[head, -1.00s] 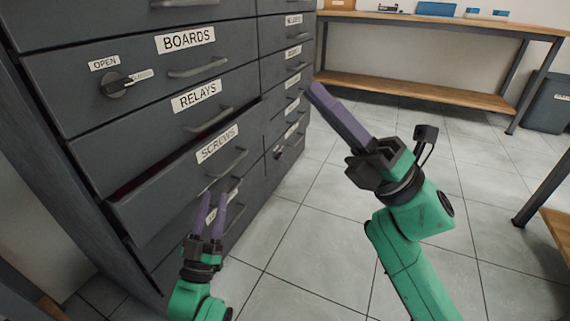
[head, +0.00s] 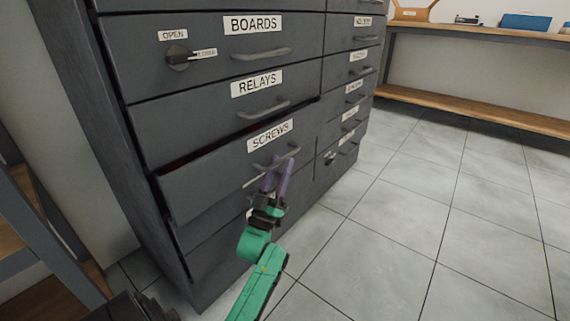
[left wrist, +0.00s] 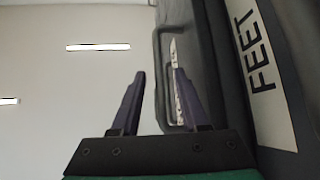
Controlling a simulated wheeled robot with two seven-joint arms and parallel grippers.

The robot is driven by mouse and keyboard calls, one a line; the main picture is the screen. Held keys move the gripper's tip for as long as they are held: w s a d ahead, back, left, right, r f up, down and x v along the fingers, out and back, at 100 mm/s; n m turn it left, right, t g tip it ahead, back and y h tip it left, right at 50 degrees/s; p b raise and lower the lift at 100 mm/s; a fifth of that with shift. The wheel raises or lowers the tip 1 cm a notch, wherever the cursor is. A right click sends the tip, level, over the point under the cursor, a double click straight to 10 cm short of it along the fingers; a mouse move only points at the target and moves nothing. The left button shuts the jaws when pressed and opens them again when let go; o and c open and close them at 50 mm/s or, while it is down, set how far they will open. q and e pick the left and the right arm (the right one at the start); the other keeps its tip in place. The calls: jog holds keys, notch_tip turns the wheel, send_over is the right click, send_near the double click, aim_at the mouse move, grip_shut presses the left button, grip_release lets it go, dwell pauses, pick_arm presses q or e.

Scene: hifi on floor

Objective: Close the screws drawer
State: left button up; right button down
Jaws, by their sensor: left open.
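The screws drawer (head: 215,178) is a dark grey drawer front with a white SCREWS label (head: 270,135) and a bar handle (head: 282,160). It stands out a little from the cabinet, with a dark reddish gap along its top edge. My left gripper (head: 280,170) is open, its purple fingers in front of the screws drawer near its handle; I cannot tell whether they touch. The left wrist view shows the open fingers (left wrist: 160,80), the right one overlapping a handle (left wrist: 168,45) beside a FEET label (left wrist: 258,60). My right gripper is out of view.
The relays drawer (head: 190,115) and boards drawer (head: 130,50) above look shut. A rotary knob (head: 178,57) with an OPEN label sits on the boards drawer. A wooden shelf (head: 20,220) stands at left. Tiled floor (head: 440,220) is clear at right.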

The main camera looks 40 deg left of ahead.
pick_arm(q)
jog(key=shift+x, duration=1.25)
grip_shut()
dwell(0.4)
